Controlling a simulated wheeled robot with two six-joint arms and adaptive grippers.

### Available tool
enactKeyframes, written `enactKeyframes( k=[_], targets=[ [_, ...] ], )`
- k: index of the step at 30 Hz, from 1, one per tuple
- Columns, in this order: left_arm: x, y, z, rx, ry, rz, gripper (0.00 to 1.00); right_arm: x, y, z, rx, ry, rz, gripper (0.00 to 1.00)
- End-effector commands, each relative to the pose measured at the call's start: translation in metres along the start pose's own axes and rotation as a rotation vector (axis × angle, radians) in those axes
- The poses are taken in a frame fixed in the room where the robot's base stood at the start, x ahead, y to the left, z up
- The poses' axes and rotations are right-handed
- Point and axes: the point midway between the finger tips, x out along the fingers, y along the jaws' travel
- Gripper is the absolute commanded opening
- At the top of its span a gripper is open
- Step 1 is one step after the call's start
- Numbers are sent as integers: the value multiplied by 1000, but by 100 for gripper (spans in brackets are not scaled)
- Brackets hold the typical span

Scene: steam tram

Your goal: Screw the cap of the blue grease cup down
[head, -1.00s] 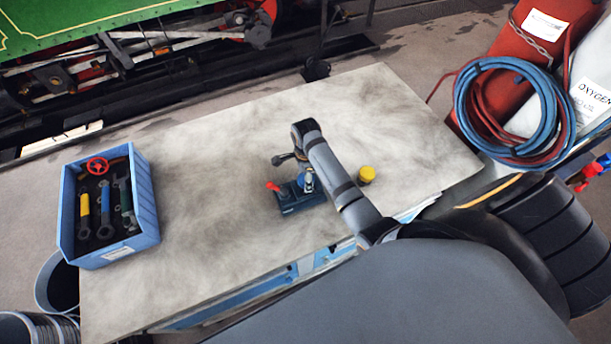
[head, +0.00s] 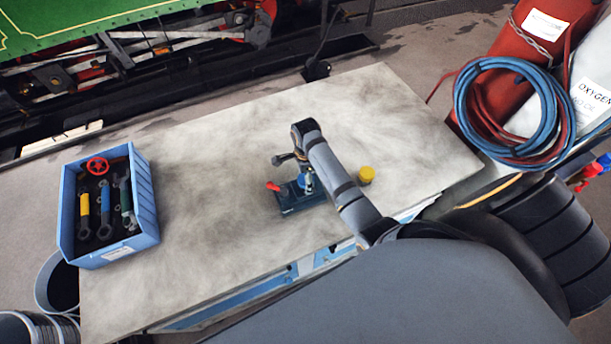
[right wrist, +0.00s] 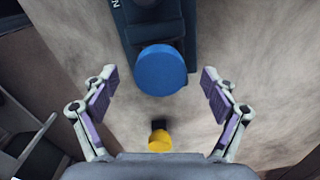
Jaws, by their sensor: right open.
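The blue round cap (right wrist: 160,70) of the grease cup shows large in the right wrist view, seen from above on a dark base block (right wrist: 155,14). In the head view the base block (head: 290,208) stands on the table, and the cap (head: 303,182) is only partly visible beside my arm. My right gripper (right wrist: 159,78) is open, with one finger on each side of the cap and a clear gap on both sides. I cannot tell how far above the cap the fingertips are. My left gripper is not in view.
A yellow cap (head: 366,174) is right of my arm; it also shows in the wrist view (right wrist: 160,141). A blue tool crate (head: 150,205) stands at the table's left. The table between (head: 210,160) is clear.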

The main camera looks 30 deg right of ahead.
Motion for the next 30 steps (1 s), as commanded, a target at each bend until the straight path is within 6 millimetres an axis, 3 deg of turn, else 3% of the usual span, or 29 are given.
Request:
enactKeyframes(
  k=[9,30],
  targets=[
    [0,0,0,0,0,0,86,-2,0,0,0,0,-1,88],
    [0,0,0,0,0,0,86,-50,0,0,0,0,0,88]
  ],
)
